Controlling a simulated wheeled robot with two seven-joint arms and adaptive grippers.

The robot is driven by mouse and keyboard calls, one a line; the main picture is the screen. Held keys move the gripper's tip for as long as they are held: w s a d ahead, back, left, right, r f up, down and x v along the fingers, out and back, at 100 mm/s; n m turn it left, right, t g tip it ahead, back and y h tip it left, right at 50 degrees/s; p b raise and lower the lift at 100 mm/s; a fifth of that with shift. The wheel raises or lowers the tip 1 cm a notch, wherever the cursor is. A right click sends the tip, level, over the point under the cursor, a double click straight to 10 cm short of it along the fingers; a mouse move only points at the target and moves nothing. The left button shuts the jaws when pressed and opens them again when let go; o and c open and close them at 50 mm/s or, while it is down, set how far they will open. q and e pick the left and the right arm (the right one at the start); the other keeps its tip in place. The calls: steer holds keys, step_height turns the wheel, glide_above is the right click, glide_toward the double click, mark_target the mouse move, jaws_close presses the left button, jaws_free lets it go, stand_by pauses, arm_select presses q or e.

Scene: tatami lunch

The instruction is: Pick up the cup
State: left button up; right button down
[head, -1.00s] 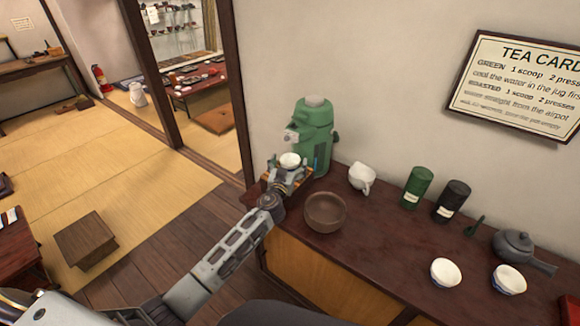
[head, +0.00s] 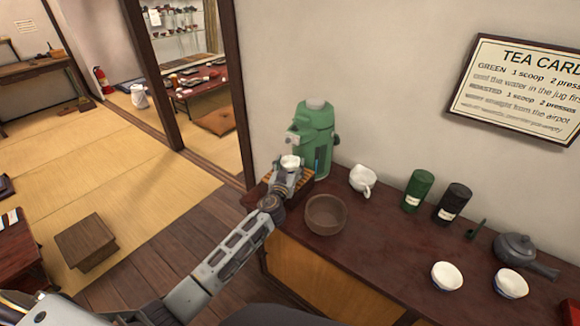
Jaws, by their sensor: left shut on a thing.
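A small white cup (head: 290,162) stands at the left end of the dark counter, on a wooden slatted tray (head: 305,184) in front of the green airpot (head: 313,140). My left gripper (head: 289,172) reaches it from the near side and is shut on it. The gripper hides the lower part of the cup, so I cannot tell whether it is clear of the tray. Two more white cups stand at the counter's right, one (head: 446,276) beside the other (head: 510,283). My right gripper is out of view.
A brown bowl (head: 325,215) stands close to the right of my left gripper. A white jug (head: 362,180), a green canister (head: 417,190), a black canister (head: 453,203), a scoop (head: 476,231) and a dark teapot (head: 520,252) stand further right. The counter's middle front is clear.

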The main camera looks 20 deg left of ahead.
arm_select(q)
steer(key=shift+r, duration=0.3)
